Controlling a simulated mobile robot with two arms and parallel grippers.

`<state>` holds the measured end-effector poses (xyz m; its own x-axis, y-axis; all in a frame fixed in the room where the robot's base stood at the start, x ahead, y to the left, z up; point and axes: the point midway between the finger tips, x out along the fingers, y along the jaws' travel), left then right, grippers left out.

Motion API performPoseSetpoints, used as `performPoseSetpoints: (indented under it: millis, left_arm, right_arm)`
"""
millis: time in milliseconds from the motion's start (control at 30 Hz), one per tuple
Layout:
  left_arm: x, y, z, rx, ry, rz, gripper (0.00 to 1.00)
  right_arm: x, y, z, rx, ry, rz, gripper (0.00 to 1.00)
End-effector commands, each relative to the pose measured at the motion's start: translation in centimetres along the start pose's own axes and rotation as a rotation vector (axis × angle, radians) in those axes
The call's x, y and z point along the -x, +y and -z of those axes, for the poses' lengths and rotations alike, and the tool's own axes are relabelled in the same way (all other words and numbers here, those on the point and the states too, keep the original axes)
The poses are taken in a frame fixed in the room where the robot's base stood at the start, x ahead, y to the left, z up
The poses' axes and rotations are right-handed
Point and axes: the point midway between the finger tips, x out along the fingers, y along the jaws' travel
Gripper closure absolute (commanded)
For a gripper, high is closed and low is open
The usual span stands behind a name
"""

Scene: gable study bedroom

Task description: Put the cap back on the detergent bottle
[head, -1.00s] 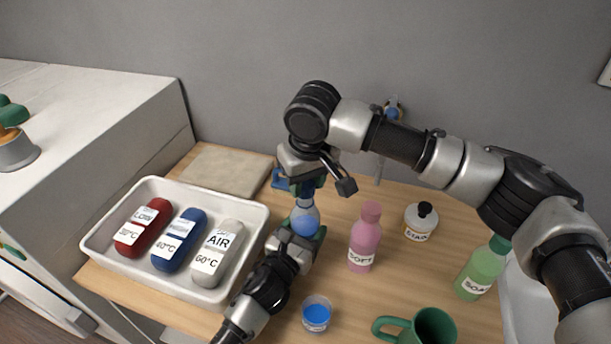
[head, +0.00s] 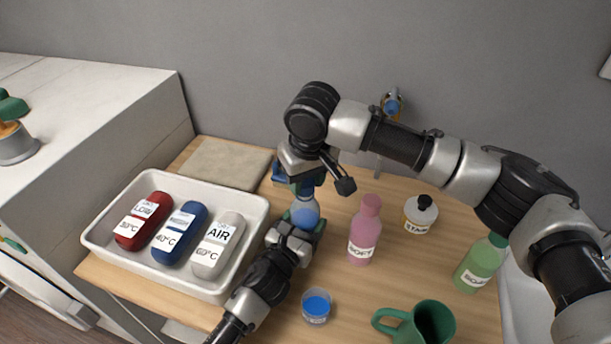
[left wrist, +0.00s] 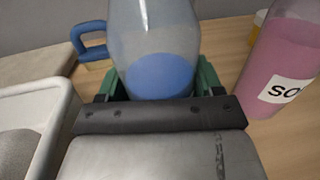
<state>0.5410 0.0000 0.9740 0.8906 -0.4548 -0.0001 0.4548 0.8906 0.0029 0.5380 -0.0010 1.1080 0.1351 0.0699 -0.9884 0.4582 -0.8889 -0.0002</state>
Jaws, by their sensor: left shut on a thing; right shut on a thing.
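The detergent bottle (head: 305,214) is clear with blue liquid in it and stands roughly upright at the middle of the table. My left gripper (head: 304,225) is shut on its body from the front. The bottle also fills the middle of the left wrist view (left wrist: 157,45), between the green fingers. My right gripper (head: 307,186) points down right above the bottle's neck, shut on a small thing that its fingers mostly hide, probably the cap. I cannot tell whether that thing touches the neck.
A pink bottle (head: 364,235) stands close to the right. A cup of blue liquid (head: 316,307) and a green mug (head: 425,325) are in front. A white tray (head: 104,258) with several bottles is left. A blue handled thing (left wrist: 90,40) is behind.

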Motion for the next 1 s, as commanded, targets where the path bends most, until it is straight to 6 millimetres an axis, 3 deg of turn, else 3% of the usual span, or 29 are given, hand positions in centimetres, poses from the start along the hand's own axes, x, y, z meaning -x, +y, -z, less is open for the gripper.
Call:
performPoseSetpoints:
  millis: [267, 300, 467, 667, 1000]
  left_arm:
    - [0.0, 0.02, 0.02, -0.001, 0.0, 0.0, 0.76]
    - [0.0, 0.02, 0.02, -0.001, 0.0, 0.0, 1.0]
    - [0.0, 0.01, 0.02, -0.001, 0.0, 0.0, 1.0]
    - [0.0, 0.01, 0.02, -0.001, 0.001, 0.0, 1.0]
    - [0.01, 0.0, 0.02, -0.001, 0.001, 0.0, 1.0]
  right_arm:
    - [-0.57, -0.03, -0.09, 0.0, 0.0, 0.001, 0.83]
    - [-0.55, -0.03, -0.08, 0.0, 0.0, 0.001, 0.83]
    - [-0.6, -0.11, -0.1, -0.091, -0.002, -0.012, 0.83]
    - [-0.63, -0.3, -0.06, -0.476, -0.004, -0.069, 0.83]
    - [-0.67, -0.31, 0.08, -1.265, -0.005, -0.191, 0.83]
